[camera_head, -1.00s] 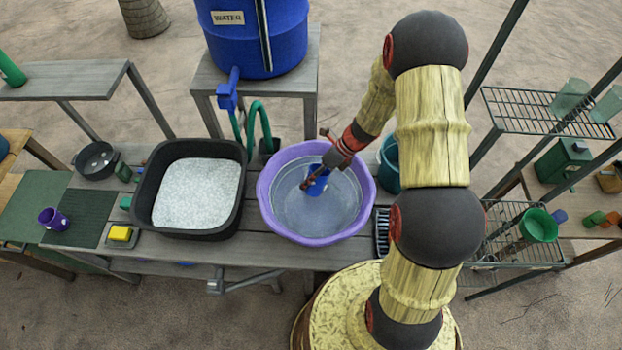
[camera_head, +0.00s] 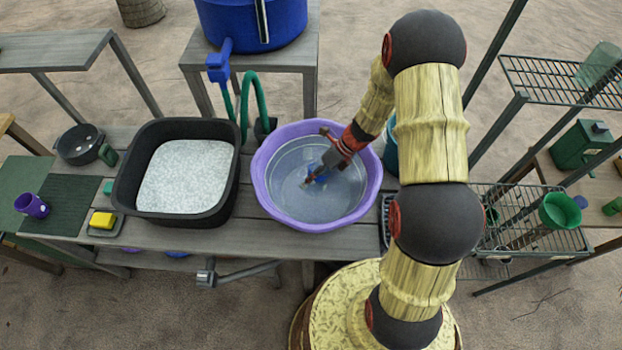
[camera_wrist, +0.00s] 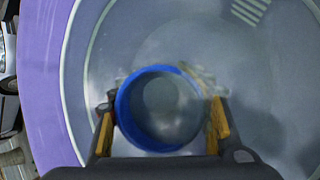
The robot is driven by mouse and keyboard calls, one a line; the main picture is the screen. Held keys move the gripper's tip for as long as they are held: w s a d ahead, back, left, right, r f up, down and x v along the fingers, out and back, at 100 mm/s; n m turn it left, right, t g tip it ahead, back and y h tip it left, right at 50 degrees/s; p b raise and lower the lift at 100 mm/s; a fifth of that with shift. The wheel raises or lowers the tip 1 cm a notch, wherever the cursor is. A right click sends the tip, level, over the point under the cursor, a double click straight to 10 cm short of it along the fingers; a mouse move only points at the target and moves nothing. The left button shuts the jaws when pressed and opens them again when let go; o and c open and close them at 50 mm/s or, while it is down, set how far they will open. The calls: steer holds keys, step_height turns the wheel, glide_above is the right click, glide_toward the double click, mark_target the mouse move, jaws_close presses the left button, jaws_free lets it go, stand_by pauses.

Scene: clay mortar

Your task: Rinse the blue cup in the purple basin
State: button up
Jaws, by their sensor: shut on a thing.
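The blue cup (camera_wrist: 124,121) is between the two fingers of my gripper (camera_wrist: 163,125) in the wrist view, its round mouth facing the camera. My gripper is shut on the cup, with yellow pads on both sides of it. In the head view the blue cup (camera_head: 319,177) is mostly hidden behind my gripper (camera_head: 316,178), low inside the purple basin (camera_head: 262,190). The basin holds clear greyish water (camera_head: 318,205), and pale ripples or foam show around the cup in the wrist view. Whether the cup touches the basin floor I cannot tell.
A black tub (camera_head: 126,190) of white foam stands left of the basin. A green hose (camera_head: 262,105) and a blue tap (camera_head: 219,68) are behind. A wire rack (camera_head: 510,215) with a green cup (camera_head: 560,211) is at the right. A purple mug (camera_head: 31,205) and yellow sponge (camera_head: 102,221) are at the left.

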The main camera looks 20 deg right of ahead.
steer(key=shift+f+b, duration=0.35)
steer(key=shift+f, duration=0.35)
steer(key=shift+f, duration=0.55)
steer(key=shift+r+p, duration=0.2)
steer(key=shift+p, duration=0.15)
stand_by(0.3)
